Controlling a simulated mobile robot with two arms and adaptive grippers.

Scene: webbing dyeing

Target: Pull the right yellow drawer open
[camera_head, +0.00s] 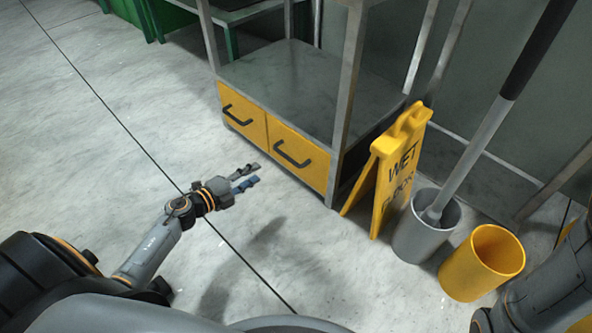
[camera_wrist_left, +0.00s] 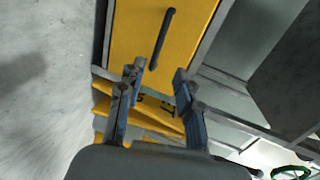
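The right yellow drawer (camera_head: 313,172) has a dark bar handle (camera_head: 292,155) and sits flush in the low front of a grey metal shelf unit. The left yellow drawer (camera_head: 243,110) beside it is also flush. My left gripper (camera_head: 252,177) is open and empty, in front of and apart from the right drawer. In the left wrist view, the open fingers (camera_wrist_left: 159,82) point toward the right drawer's yellow front (camera_wrist_left: 190,38). Its handle (camera_wrist_left: 161,40) lies ahead, between the finger lines, and is not touched. My right gripper is out of view; only part of that arm shows.
A yellow wet-floor sign (camera_head: 397,170) stands close to the right of the unit (camera_head: 290,75). A grey bucket (camera_head: 420,240) with a mop (camera_head: 470,155) and a yellow bucket (camera_head: 470,275) stand further right. The floor left of the drawers is clear.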

